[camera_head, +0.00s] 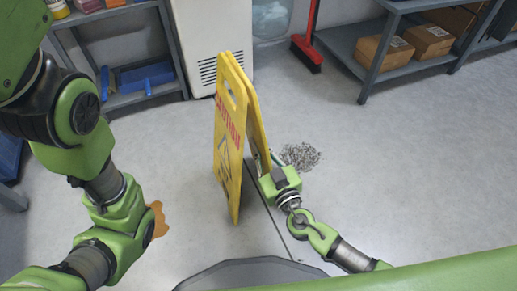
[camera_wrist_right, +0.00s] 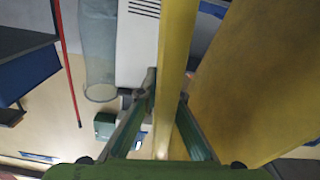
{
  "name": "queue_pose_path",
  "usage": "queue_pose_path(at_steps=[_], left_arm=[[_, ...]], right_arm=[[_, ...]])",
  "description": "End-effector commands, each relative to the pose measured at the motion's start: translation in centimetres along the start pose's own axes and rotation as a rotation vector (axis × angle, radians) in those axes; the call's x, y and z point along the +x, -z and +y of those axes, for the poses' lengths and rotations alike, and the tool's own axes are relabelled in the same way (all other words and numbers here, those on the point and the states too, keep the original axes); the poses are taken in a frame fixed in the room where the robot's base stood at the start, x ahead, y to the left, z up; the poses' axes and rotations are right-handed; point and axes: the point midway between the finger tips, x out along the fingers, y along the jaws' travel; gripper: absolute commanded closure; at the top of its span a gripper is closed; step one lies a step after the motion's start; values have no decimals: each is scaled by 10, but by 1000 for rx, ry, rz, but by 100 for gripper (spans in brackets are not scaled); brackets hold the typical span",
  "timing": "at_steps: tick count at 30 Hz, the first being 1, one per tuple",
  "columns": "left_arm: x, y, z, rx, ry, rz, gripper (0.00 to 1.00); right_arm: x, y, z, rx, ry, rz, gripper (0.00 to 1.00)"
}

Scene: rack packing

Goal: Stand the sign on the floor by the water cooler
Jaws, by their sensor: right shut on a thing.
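The yellow caution sign (camera_head: 229,125) is upright with its two panels slightly spread, in front of the white water cooler (camera_head: 205,45). I cannot tell whether its feet touch the floor. My right gripper (camera_head: 262,165) is shut on the edge of the sign's right-hand panel. In the right wrist view, the fingers (camera_wrist_right: 167,92) lie on either side of a yellow panel (camera_wrist_right: 176,45), with the other panel to the right. The cooler (camera_wrist_right: 137,45) shows beyond them. My left arm comes in from the left; its gripper is out of view.
A brown spill (camera_head: 158,220) and a dark grey scattered patch (camera_head: 300,156) lie on the floor. A red broom (camera_head: 308,50) stands right of the cooler. Shelves with boxes (camera_head: 385,45) stand at right, another shelf (camera_head: 120,99) at left. The floor at right is clear.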

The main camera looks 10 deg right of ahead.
Motion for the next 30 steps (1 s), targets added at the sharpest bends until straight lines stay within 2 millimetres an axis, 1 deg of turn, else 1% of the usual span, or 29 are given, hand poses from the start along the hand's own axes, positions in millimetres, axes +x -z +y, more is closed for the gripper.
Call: queue_pose_path(at_steps=[7, 12, 13, 14, 15, 24, 28, 30], left_arm=[[1, 1, 0, 0, -1, 3, 100], [-3, 2, 1, 0, -1, 3, 100], [-3, 2, 1, 0, -1, 3, 100], [-2, 2, 1, 0, -1, 2, 100], [-2, 2, 1, 0, -1, 3, 100], [-2, 2, 1, 0, -1, 3, 100], [3, 0, 0, 0, -1, 3, 100], [-1, 1, 1, 1, -3, 4, 100]], right_arm=[[1, 3, 0, 2, -2, 7, 100], [1, 0, 0, 3, -2, 7, 100], [0, -3, -1, 1, 0, 1, 88], [0, -2, 0, 1, 0, 1, 81], [0, -2, 0, 1, 0, 1, 77], [0, -2, 0, 1, -1, 1, 77], [0, 2, 0, 0, -1, 1, 77], [2, -2, 0, 1, 0, 1, 77]])
